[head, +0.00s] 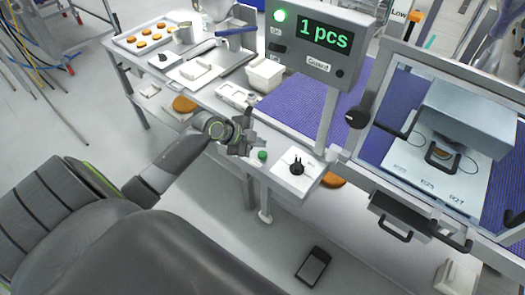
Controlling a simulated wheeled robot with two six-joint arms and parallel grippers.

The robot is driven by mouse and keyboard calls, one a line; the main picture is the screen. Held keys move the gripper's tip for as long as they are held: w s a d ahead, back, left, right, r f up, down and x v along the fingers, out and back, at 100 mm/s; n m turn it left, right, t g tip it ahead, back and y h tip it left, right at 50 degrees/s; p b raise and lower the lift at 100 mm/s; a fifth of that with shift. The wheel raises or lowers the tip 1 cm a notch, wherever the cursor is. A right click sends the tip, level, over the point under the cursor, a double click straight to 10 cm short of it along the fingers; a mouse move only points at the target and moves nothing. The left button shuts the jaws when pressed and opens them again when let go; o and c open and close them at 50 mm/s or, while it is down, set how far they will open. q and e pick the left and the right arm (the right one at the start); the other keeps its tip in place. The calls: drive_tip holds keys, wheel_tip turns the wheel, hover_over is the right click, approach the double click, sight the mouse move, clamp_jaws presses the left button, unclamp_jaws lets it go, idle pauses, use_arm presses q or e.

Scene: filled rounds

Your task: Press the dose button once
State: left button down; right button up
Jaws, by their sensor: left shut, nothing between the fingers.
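A small green button (262,155) sits on the white bench near its front edge; I take it to be the dose button. My left gripper (248,147) is shut and empty, close beside the button on its left. I cannot tell whether the fingertips touch it. My right gripper is not in view.
A black knob on a white plate (285,178) is right of the button. A white bin (264,75) stands behind. A tray of orange rounds (130,41) is at the back left. A framed press station (470,120) with a purple belt (308,110) is at right.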

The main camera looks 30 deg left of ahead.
sight(259, 155)
use_arm(q)
wheel_tip(259, 155, up, 4)
drive_tip(key=shift+f+p, duration=0.25)
drive_tip(key=shift+p, duration=0.75)
drive_tip(key=shift+f, duration=0.1)
